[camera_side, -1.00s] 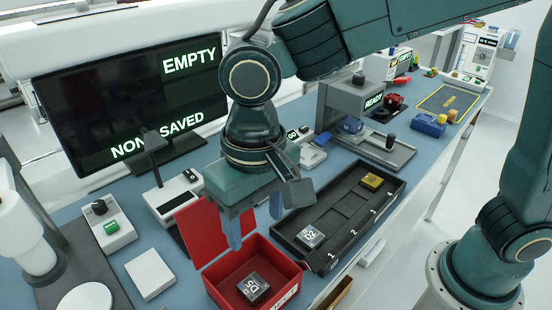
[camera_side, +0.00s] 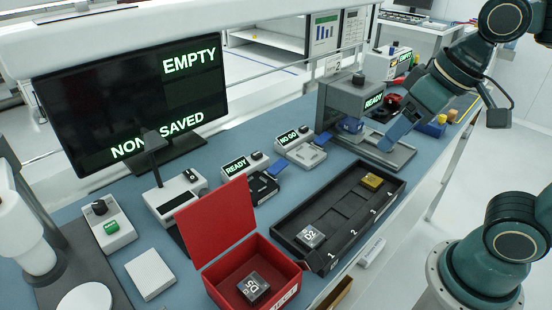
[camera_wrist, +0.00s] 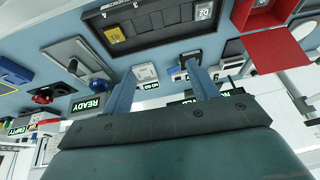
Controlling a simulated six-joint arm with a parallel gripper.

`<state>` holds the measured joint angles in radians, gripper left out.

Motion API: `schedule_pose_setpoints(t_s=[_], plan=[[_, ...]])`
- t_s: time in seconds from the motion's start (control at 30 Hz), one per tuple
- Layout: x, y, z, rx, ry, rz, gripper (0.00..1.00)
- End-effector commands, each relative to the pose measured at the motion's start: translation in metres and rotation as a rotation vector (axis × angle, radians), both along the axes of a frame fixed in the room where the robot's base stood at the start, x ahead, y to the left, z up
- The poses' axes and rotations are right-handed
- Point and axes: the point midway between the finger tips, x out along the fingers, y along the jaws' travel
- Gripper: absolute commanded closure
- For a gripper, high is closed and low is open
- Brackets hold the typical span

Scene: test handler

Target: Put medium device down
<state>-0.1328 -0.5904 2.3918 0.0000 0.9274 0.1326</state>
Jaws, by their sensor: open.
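My gripper (camera_side: 393,137) is open and empty, raised near the grey station at the right in the side view. Its two blue fingers are spread apart in the wrist view (camera_wrist: 160,68). A dark device marked D5 (camera_side: 253,288) lies in the open red bin (camera_side: 295,268). A device marked D2 (camera_side: 310,236) sits at the near end of the black numbered tray (camera_side: 290,215), and it also shows in the wrist view (camera_wrist: 204,12). A yellow device (camera_side: 372,181) sits at the tray's far end and also shows in the wrist view (camera_wrist: 115,35). I cannot tell which device is the medium one.
A grey station with a READY display (camera_side: 373,101) stands behind the tray. Small testers show READY (camera_side: 237,168) and NO GO (camera_side: 289,137). The monitor (camera_side: 130,95) reads EMPTY and NONE SAVED. The tray's middle slots are bare.

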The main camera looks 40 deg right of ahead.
Motion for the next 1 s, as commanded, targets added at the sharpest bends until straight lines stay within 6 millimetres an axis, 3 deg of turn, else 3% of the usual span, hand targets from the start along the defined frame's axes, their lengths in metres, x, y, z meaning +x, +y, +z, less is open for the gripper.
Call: schedule_pose_setpoints(t_s=[0.23,0.7,1.0], plan=[[-0.026,-0.025,-0.008,-0.043,-0.072,-0.014,0.41],[-0.031,-0.028,-0.01,-0.053,-0.082,-0.014,0.41],[-0.021,-0.027,-0.001,-0.054,-0.072,-0.011,0.98]])
